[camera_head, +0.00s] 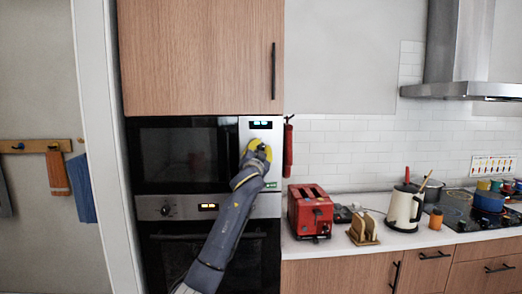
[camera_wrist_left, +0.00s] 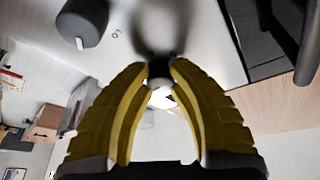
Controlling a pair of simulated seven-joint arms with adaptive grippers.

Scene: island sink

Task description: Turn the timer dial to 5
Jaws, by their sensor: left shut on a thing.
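The microwave's steel control panel (camera_head: 246,137) is right of its dark door, with a small lit display (camera_head: 261,125) at the top. My left gripper (camera_head: 258,150) is at this panel, its yellow fingers covering what is behind them. In the left wrist view the fingertips (camera_wrist_left: 159,68) are close together, shut on a small dark knob-like part that is mostly hidden; a dark shadow falls on the panel beyond. A second dark dial (camera_wrist_left: 82,22) with a white mark stands beside it, apart from the fingers. I cannot read the gripped dial's setting. My right gripper is not in view.
An oven (camera_head: 206,240) with its own knob and lit display is under the microwave (camera_head: 182,155). A wooden cabinet (camera_head: 200,55) is above. The counter at right holds a red toaster (camera_head: 308,212), a toast rack (camera_head: 362,228), a cream kettle (camera_head: 402,209) and pots.

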